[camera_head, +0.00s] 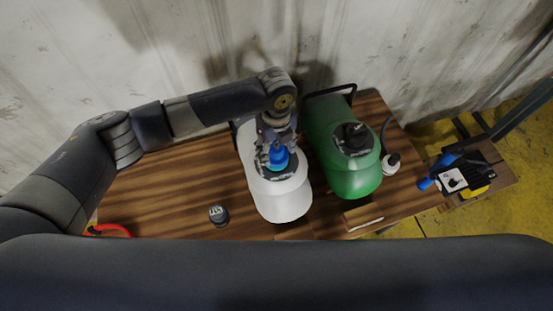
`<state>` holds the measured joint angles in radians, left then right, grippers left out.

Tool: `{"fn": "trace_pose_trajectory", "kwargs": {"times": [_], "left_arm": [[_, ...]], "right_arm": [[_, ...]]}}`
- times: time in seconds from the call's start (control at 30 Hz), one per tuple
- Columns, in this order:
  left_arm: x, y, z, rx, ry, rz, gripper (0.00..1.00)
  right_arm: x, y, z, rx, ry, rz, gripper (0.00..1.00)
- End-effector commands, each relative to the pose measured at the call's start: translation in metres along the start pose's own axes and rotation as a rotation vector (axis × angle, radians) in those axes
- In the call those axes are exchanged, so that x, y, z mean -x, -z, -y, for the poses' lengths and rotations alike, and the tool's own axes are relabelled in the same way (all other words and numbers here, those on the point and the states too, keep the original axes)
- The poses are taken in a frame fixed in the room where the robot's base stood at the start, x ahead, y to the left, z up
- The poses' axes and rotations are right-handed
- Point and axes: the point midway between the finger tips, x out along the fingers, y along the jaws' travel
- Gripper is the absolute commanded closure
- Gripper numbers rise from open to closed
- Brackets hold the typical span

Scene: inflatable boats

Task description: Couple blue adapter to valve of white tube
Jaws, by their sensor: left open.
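The white tube (283,203) lies on the wooden table with its rounded end toward me. The blue adapter (278,155) is at the valve on a dark patch (296,175) on top of the tube. My left gripper (272,147) is open right at the blue adapter, with its fingers beside it. The valve under the adapter is hidden, so I cannot tell how far the adapter sits on it. My right gripper is not in view.
A green tube (352,179) with a black valve cap lies just to the right. A loose dark cap (218,214) and a red ring-like thing (110,229) are on the left of the wooden table (160,190). A pump-like device (455,180) stands at the far right.

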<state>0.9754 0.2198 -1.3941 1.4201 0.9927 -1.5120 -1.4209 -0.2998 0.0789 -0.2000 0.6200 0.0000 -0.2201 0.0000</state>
Motion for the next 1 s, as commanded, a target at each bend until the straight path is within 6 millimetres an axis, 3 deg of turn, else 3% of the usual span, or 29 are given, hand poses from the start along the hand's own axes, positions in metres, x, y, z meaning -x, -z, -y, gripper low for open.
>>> {"fn": "trace_pose_trajectory", "kwargs": {"times": [0.13, 0.27, 0.7, 1.0], "left_arm": [[0.004, 0.0, 0.0, 0.0, 0.001, 0.0, 0.46], [0.02, -0.001, 0.001, 0.001, 0.003, 0.001, 0.46], [0.105, -0.001, 0.001, 0.0, 0.002, 0.001, 0.46], [0.12, 0.0, 0.0, 0.0, 0.0, 0.0, 0.46]], "right_arm": [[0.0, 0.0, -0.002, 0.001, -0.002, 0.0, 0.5], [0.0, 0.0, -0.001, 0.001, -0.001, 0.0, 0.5], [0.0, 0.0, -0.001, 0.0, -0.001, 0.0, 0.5], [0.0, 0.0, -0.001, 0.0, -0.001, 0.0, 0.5]]}}
